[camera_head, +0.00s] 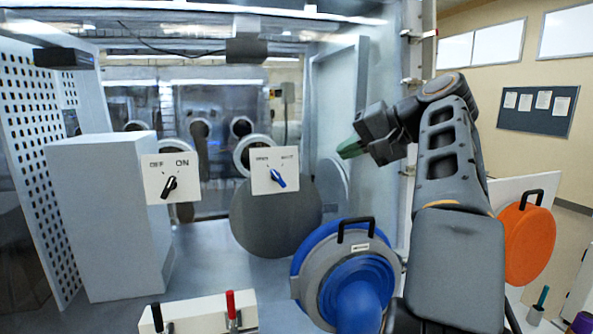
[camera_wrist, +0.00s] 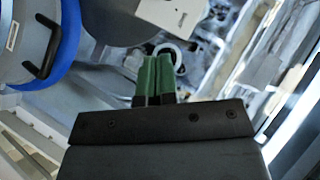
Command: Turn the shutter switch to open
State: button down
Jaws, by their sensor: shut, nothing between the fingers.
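The likely shutter switch is a blue knob (camera_head: 278,178) on a white plate (camera_head: 288,160). The plate has two small labels above the knob, too blurred to read surely. The knob slants from upper left to lower right; its pointing end is hard to tell. My gripper (camera_head: 350,148) is up and to the right of the plate, apart from it, with its green fingers shut and empty. In the wrist view the shut fingers (camera_wrist: 156,78) show below a white plate (camera_wrist: 172,14), cut off by the top edge; no knob is clear there.
A second plate marked OFF and ON carries a black knob (camera_head: 169,187) to the left, by a grey box (camera_head: 97,215). A blue round port (camera_head: 325,262) with a black handle stands below my gripper. Black and red levers (camera_head: 232,308) stand in front. An orange disc (camera_head: 527,243) is at right.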

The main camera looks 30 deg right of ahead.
aim_at(278, 178)
jog(key=w+a+f, duration=0.6)
jog(key=w+a, duration=0.1)
jog(key=shift+w+a+f+p, duration=0.15)
jog(key=shift+a+f+p, duration=0.05)
jog(key=shift+f+p, duration=0.2)
dwell(0.3)
